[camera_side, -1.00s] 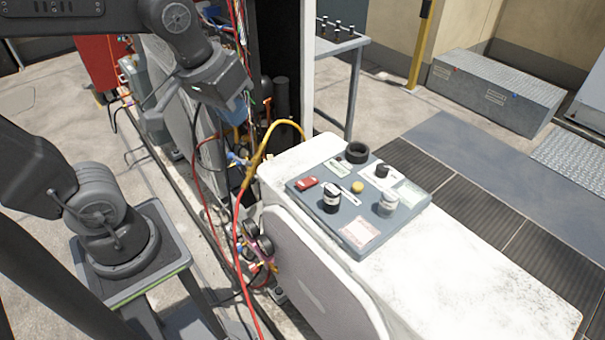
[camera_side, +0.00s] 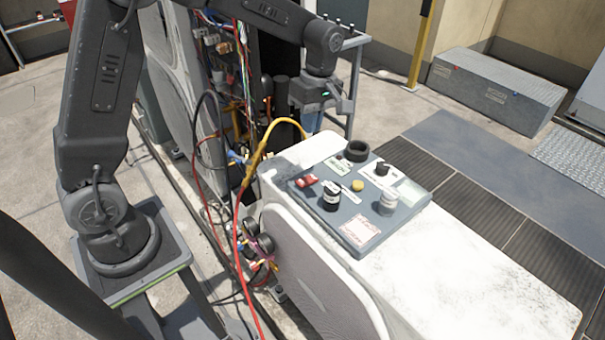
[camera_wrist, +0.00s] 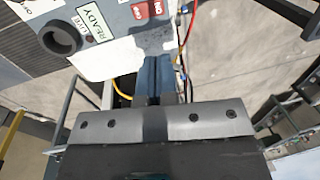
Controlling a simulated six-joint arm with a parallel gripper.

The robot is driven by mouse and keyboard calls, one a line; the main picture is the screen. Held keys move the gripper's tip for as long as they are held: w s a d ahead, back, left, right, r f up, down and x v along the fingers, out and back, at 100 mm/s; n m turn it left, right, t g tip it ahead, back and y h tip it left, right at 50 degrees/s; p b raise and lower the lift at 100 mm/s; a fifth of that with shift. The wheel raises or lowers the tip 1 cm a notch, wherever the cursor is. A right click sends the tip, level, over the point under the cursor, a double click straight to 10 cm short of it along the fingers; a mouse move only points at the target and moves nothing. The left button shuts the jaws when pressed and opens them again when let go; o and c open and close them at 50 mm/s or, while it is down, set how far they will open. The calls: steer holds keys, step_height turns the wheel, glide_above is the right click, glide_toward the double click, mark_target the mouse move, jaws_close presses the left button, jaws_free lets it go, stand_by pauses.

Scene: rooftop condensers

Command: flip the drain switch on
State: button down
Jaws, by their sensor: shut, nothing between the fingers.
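A red rocker-like switch (camera_side: 306,181) sits at the left edge of the grey control panel (camera_side: 336,229) on the white condenser unit. I cannot read which control is the drain switch. The red switch also shows in the wrist view (camera_wrist: 157,8), at the top edge beside a READY label, with white lettering on it. My gripper (camera_side: 312,128) is shut and empty, its blue fingers pointing down. It is in the air behind the panel, apart from it. In the wrist view, my shut fingers (camera_wrist: 164,66) are below the panel edge, clear of the switch.
The panel also carries a black-and-white knob (camera_side: 331,200), a grey-white knob (camera_side: 387,203), a yellow button (camera_side: 357,185) and a black ring (camera_side: 357,151). A yellow hose (camera_side: 262,144) and red hose (camera_side: 237,215) hang at the unit's left. Its front top (camera_side: 450,270) is clear.

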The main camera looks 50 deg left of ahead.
mark_target(305, 181)
steer(key=shift+w+f, duration=0.1)
steer(key=shift+f, duration=0.15)
steer(key=f, duration=0.4)
steer(key=s+f, duration=0.1)
steer(key=f, duration=0.4)
steer(key=s+f, duration=0.1)
steer(key=f, duration=0.3)
steer(key=shift+s+f, duration=0.2)
steer(key=shift+f, duration=0.2)
steer(key=shift+s+f, duration=0.2)
steer(key=shift+f, duration=0.1)
steer(key=shift+w, duration=0.15)
steer(key=shift+w+r, duration=0.3)
steer(key=shift+w, duration=0.35)
steer(key=shift+r, duration=0.1)
